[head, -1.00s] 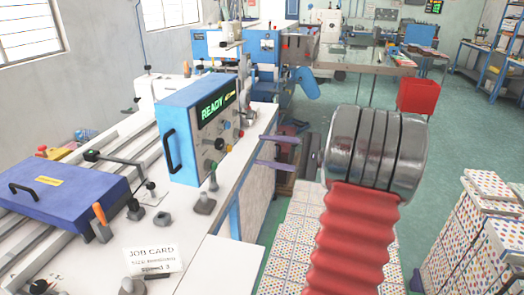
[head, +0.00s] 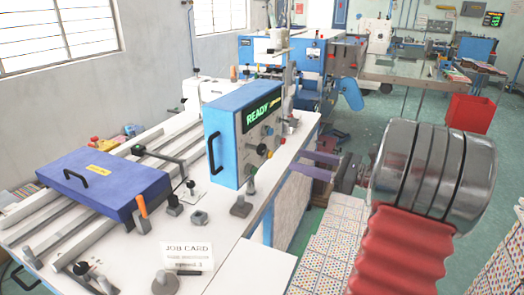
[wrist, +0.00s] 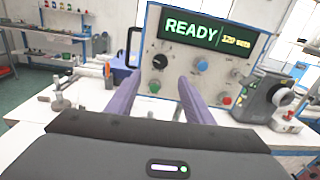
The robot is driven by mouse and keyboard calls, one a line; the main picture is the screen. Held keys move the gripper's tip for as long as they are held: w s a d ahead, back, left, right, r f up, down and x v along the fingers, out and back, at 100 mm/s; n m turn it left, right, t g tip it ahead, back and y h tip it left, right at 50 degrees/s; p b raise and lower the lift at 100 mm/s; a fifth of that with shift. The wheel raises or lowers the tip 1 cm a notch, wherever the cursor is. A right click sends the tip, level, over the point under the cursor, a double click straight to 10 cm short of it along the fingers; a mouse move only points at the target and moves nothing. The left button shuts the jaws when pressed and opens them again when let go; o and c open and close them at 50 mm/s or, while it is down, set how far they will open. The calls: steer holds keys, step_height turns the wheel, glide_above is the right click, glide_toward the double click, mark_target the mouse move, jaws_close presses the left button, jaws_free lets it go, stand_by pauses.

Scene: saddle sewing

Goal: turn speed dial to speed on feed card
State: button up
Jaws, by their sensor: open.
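The blue control box (head: 228,140) stands on the white machine bed, its panel facing my gripper. Its green display reads READY (wrist: 190,28). The panel carries a black knob (wrist: 160,60), a blue knob (wrist: 204,65), a green button (wrist: 197,99) and a red button (wrist: 227,99). Their labels are too small to read, so I cannot tell which is the speed dial. The job card (head: 188,256) lies on the bed; its lower line seems to read speed 3. My gripper (wrist: 160,78) is open and empty, its purple fingers apart from the panel.
A blue-purple cover with a handle (head: 100,182) lies at the left on the rails. Small grey posts (head: 241,207) stand before the box. A grey device (wrist: 265,95) stands right of the panel in the wrist view. A red bin (head: 470,113) stands at the right.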

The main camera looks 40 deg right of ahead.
mark_target(264, 150)
steer(key=shift+m, duration=0.3)
steer(key=shift+w, duration=0.15)
steer(key=x, duration=1.3)
steer(key=shift+w+a, duration=0.1)
steer(key=shift+w, duration=0.15)
steer(key=c, duration=1)
